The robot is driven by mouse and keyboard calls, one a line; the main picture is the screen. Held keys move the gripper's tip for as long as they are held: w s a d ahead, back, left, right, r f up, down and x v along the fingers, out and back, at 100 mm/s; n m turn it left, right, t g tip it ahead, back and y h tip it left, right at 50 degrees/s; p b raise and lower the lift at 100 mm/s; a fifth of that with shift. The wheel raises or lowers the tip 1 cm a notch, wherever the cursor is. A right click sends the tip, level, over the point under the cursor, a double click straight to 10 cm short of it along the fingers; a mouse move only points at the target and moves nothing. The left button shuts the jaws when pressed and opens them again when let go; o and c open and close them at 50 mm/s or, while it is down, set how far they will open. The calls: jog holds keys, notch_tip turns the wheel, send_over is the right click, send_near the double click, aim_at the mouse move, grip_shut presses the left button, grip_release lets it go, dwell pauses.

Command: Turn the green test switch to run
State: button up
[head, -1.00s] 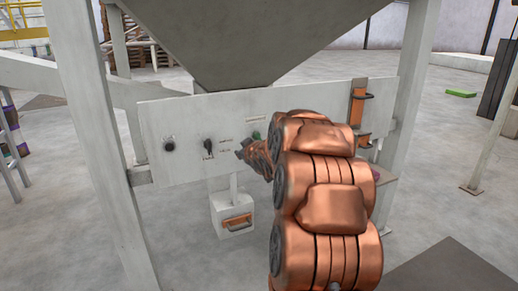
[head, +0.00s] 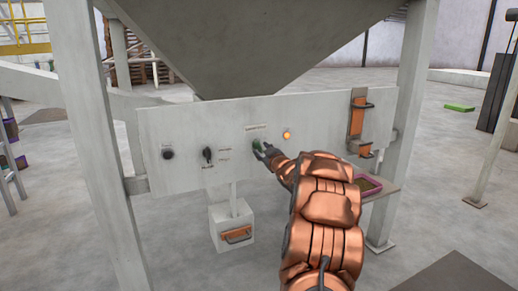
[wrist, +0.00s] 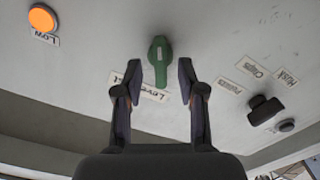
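The green test switch (head: 256,144) is on the pale control panel, left of a lit orange lamp. In the wrist view, which shows the panel upside down, the green knob (wrist: 160,62) has a small pale mark and sits over a partly hidden label. My gripper (head: 264,152) is at the switch from the right and front in the head view. In the wrist view my gripper (wrist: 156,84) is open, its two dark fingers either side of the knob's lower end, with gaps on both sides. No contact shows.
The orange lamp (head: 287,135) reads "Low" on its label in the wrist view. A black selector (head: 208,154) and a black round knob (head: 168,153) are left on the panel. An orange-handled bracket (head: 357,118) is at right. A grey hopper (head: 235,45) hangs above.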

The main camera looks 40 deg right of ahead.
aim_at(260, 148)
jog(key=shift+x, duration=1.7)
grip_shut()
